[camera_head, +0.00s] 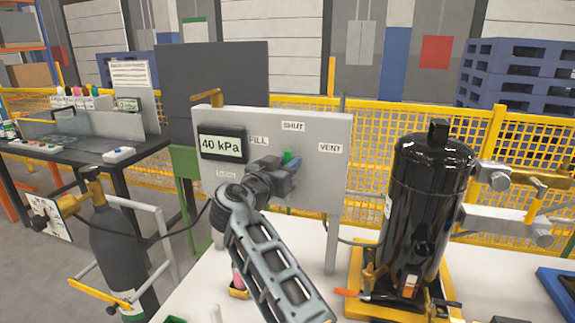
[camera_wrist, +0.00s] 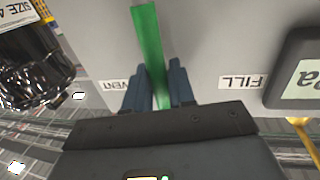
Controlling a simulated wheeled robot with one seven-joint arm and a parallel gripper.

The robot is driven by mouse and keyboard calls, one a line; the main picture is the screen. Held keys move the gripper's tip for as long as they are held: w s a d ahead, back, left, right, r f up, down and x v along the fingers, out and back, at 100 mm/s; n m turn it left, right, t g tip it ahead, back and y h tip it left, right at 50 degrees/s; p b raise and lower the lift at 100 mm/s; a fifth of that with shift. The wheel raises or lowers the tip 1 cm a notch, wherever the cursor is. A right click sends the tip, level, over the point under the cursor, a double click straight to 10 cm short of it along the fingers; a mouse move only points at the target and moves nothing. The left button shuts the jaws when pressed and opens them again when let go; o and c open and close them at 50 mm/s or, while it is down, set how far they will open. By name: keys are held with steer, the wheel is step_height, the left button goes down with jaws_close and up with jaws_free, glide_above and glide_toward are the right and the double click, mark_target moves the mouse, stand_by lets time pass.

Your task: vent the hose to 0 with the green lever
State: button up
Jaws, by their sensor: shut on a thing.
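The green lever (camera_head: 288,157) is on the light grey panel (camera_head: 320,180), mostly hidden behind my gripper (camera_head: 284,168) in the head view. In the wrist view the green lever (camera_wrist: 147,40) runs between the two blue fingers of my gripper (camera_wrist: 158,82), which is shut on it. The panel carries the labels FILL (camera_head: 258,140), SHUT (camera_head: 293,126) and VENT (camera_head: 330,148). The display (camera_head: 222,145) at the panel's upper left reads 40 kPa. The lever's pivot is hidden in the head view, so its exact setting is hard to tell.
A black compressor tank (camera_head: 428,215) stands on a yellow base right of the panel. A dark gas cylinder (camera_head: 115,245) stands at the left. A dark bench (camera_head: 75,150) is behind it. A yellow mesh fence (camera_head: 515,150) runs across the back.

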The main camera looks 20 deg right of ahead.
jaws_close()
steer(key=shift+f+b, duration=0.15)
steer(key=shift+b, duration=0.3)
steer(key=shift+s+d+f+m+b, duration=0.15)
steer(key=shift+s+d+m+b, duration=0.25)
steer(key=shift+b, duration=0.6)
steer(key=m+b, duration=0.1)
steer(key=b, duration=0.2)
steer(key=s+d+m+b, duration=0.1)
steer(key=b, duration=0.2)
steer(key=d+f+m+y+b, duration=0.1)
steer(key=m+b, duration=0.1)
steer(key=b, duration=0.1)
steer(key=shift+s+d+f, duration=0.1)
steer(key=shift+s, duration=0.15)
steer(key=d+m+b, duration=0.1)
steer(key=b, duration=0.1)
steer(key=s+f+m+b, duration=0.1)
steer(key=b, duration=0.2)
steer(key=d+m+y+b, duration=0.1)
steer(key=m+b, duration=0.1)
steer(key=b, duration=0.1)
steer(key=shift+s+d+f, duration=0.25)
steer(key=shift+s+d, duration=0.05)
steer(key=shift+s, duration=0.1)
steer(key=o, duration=0.6)
jaws_free()
